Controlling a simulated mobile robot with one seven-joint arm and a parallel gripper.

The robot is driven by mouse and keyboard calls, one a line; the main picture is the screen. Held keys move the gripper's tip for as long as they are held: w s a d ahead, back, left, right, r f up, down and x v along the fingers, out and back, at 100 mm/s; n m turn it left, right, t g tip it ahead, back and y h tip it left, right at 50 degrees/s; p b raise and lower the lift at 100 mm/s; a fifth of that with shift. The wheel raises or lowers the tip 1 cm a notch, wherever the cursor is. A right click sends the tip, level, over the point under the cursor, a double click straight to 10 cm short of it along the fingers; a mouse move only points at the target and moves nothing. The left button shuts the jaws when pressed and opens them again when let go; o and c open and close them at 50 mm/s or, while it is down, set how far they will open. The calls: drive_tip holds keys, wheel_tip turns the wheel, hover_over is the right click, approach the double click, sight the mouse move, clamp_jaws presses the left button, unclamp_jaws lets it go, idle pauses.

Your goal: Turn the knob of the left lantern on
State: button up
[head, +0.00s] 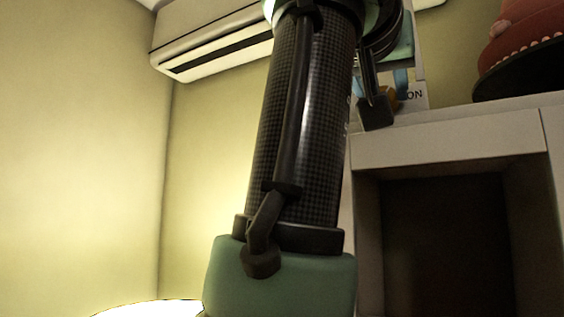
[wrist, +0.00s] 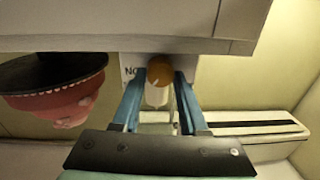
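An orange-brown round knob (wrist: 160,68) with a pale pointer mark sits on a white panel in the wrist view; it also shows small in the head view (head: 391,99). Part of a dark "ON" label shows beside it in the head view (head: 414,95), inverted in the wrist view. My gripper (wrist: 160,82) is open, its two blue fingers one on each side of the knob, with a narrow gap visible at the left; contact at the right is unclear. In the head view my gripper (head: 398,82) is partly hidden behind my arm. The lantern's full body is not identifiable.
A white shelf unit (head: 455,140) with a dark opening stands at the right. A red cake (head: 525,40) sits on a dark turntable (head: 520,80) on top. A white air conditioner (head: 212,38) hangs on the wall. A bright glowing shape (head: 150,309) is at the lower left.

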clamp_jaws()
drive_tip(key=shift+m, duration=2.8)
drive_tip(key=shift+f, duration=0.1)
drive_tip(key=o, duration=0.9)
unclamp_jaws()
drive_tip(key=shift+c, duration=0.2)
drive_tip(key=shift+s, duration=0.1)
